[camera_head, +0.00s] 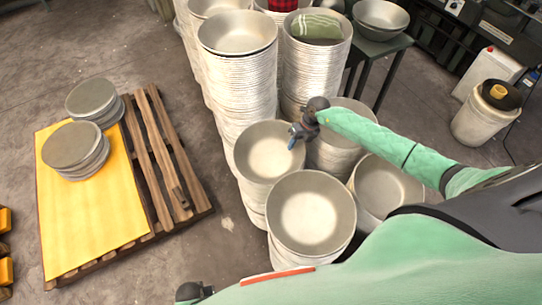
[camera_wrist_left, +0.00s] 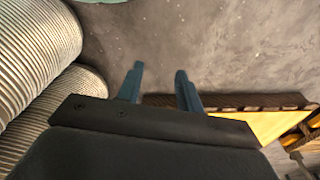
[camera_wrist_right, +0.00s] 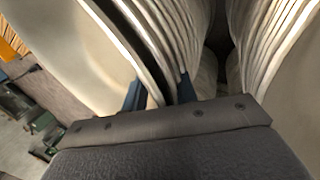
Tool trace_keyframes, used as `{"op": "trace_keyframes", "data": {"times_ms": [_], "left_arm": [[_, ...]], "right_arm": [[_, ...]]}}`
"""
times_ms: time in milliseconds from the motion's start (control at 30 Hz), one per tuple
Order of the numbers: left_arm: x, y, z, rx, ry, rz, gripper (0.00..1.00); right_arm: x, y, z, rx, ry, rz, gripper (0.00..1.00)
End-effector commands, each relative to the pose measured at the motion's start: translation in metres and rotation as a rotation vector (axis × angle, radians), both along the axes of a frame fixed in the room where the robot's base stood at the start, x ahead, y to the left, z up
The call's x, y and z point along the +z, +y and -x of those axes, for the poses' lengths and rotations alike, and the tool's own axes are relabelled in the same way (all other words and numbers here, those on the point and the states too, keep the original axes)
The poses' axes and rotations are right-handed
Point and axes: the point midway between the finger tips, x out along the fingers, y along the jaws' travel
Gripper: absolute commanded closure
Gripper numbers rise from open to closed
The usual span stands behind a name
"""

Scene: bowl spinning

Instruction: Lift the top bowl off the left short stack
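The left short stack of pale metal bowls (camera_head: 268,152) stands mid-picture in the head view, its top bowl empty and upright. My right gripper (camera_head: 296,136) is at the right-hand rim of that bowl. In the right wrist view the fingers (camera_wrist_right: 161,92) stand apart, one on each side of bowl rims that run between them. I cannot tell exactly how many rims lie between, and no firm clamp shows. My left gripper (camera_wrist_left: 160,84) is open and empty above the floor; part of my left arm's end shows at the bottom of the head view.
Another short stack (camera_head: 311,210) stands in front, with more bowls (camera_head: 385,188) to the right. Tall stacks (camera_head: 238,75) rise behind. A wooden pallet (camera_head: 160,160) with a yellow sheet and round grey stacks lies left. Bare floor shows between pallet and bowls.

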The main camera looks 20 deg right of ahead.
Motion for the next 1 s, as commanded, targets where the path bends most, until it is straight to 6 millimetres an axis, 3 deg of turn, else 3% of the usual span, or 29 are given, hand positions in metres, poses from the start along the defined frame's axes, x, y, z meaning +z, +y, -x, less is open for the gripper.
{"op": "trace_keyframes", "data": {"times_ms": [367,533,1000], "left_arm": [[-0.0098,0.0021,0.0017,-0.001,-0.004,-0.003,0.64],[-0.0097,0.0020,0.0017,-0.001,-0.003,-0.003,0.64],[-0.0111,0.0015,0.0021,0.000,0.001,-0.002,0.64]], "right_arm": [[-0.0078,0.0032,0.0000,0.000,0.000,0.000,0.72],[-0.0077,0.0031,0.0000,0.000,0.000,0.000,1.00],[-0.0036,0.0030,-0.0009,0.000,-0.002,-0.001,1.00]]}}
